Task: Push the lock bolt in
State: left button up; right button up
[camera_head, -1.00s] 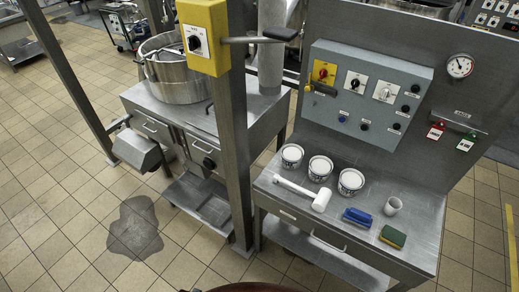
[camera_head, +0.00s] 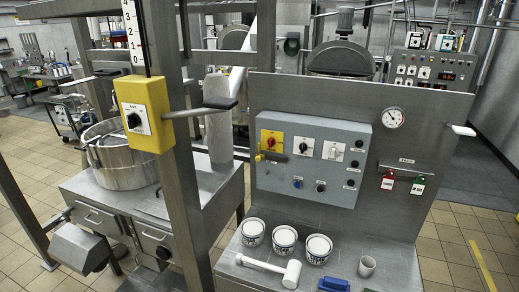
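No part is clearly identifiable as the lock bolt. Neither of my grippers is in the head view.
A steel bench below the panel carries several white tubs (camera_head: 284,240), a white mallet (camera_head: 291,273), a blue brush (camera_head: 333,284) and a cup (camera_head: 366,266). A steel pot (camera_head: 118,158) stands at left. Tiled floor lies open at right.

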aim_at(258, 157)
jog(key=k, duration=0.65)
jog(key=z, duration=0.8)
jog(key=i, duration=1.45)
jog(key=u, duration=0.35)
